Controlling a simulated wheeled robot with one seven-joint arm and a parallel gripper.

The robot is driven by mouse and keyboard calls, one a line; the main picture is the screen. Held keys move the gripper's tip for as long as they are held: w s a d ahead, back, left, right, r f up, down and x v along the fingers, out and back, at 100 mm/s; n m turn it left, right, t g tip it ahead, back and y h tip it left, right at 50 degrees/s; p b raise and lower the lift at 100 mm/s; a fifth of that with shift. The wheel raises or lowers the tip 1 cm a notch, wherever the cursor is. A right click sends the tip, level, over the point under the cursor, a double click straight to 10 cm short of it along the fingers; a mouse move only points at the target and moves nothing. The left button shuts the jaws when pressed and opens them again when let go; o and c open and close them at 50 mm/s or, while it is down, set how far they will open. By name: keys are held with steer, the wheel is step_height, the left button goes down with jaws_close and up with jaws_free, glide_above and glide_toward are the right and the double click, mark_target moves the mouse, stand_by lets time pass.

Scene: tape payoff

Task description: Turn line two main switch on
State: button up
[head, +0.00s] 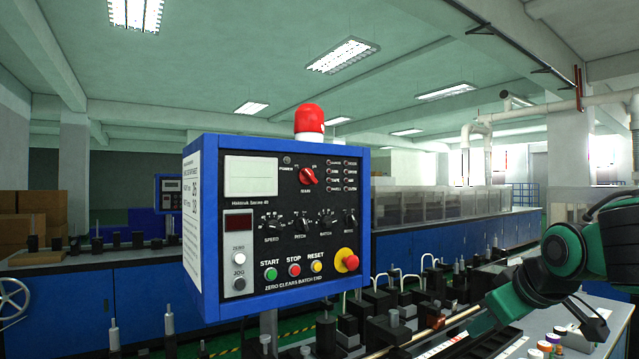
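A blue-framed control box (375,240) with a black face stands on a post in front of me. A red rotary switch (308,176) sits at the upper middle of its face, with a small label under it that seems to read MAIN. Its handle is tilted; I cannot tell which mark it points at. No readable label shows which line the box belongs to. A second, smaller blue panel (157,193) stands farther back at the left, partly hidden by the box. My green and black arm is at the lower right, apart from the box; my gripper is not visible.
The box also carries several black knobs, a green START button (271,274), a red STOP button (294,270) and a red emergency button (346,260). A red beacon (309,119) tops it. A bench (590,322) with small bottles lies under my arm; machine parts crowd below the box.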

steer(key=w+a+r+n+t+y, duration=0.4)
steer(key=w+a+r, duration=0.3)
steer(key=a+r, duration=0.55)
steer(key=n+t+y, duration=0.2)
steer(key=n+y, duration=0.3)
steer(key=n, duration=0.2)
glide_toward(313, 177)
steer(key=x, duration=0.8)
steer(key=shift+a, duration=0.15)
steer(key=shift+c, duration=0.7)
jaws_close()
